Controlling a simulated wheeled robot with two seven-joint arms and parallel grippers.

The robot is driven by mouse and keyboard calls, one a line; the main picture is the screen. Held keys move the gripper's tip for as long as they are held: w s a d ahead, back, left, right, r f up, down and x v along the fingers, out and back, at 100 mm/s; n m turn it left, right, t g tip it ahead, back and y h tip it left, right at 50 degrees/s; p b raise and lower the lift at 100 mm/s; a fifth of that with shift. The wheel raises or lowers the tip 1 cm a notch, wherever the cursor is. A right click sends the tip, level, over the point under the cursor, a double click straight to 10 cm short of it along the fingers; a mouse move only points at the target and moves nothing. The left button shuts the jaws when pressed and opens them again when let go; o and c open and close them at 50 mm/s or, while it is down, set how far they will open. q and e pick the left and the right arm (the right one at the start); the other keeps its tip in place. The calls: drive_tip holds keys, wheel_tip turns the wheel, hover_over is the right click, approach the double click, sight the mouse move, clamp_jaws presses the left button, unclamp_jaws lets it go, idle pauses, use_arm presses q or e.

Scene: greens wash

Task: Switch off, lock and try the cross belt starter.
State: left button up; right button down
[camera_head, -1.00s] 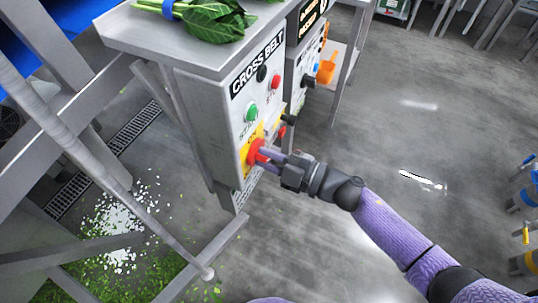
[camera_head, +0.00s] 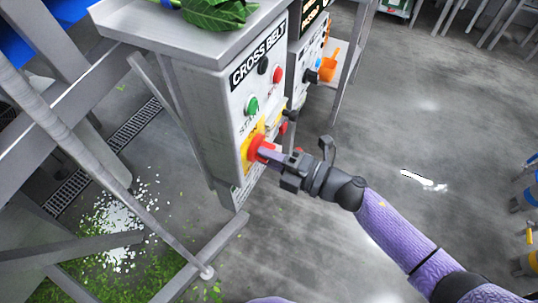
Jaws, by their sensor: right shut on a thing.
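The cross belt starter (camera_head: 219,123) is a grey box with a white front labelled CROSS BELT. It has a green button (camera_head: 252,106), a red button (camera_head: 277,74), a black knob (camera_head: 263,66) and, low down, a red rotary handle (camera_head: 257,147) on a yellow plate (camera_head: 246,157). My right gripper (camera_head: 268,153) is shut on the red handle, coming from the right. The fingers hide part of the handle and plate, so its exact setting cannot be read. My left gripper is not in view. I cannot make out a padlock clearly.
A second starter box (camera_head: 312,62) stands behind, with an orange scoop-like item (camera_head: 329,65) at its side. Leafy greens (camera_head: 218,12) lie on the steel shelf (camera_head: 150,27) above. Steel frame legs and spilled leaf bits (camera_head: 120,250) are at left.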

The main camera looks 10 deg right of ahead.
drive_tip(key=shift+f, duration=0.1)
drive_tip(key=c, duration=0.6)
unclamp_jaws()
drive_tip(key=p+v, duration=0.1)
drive_tip(key=v, duration=0.9)
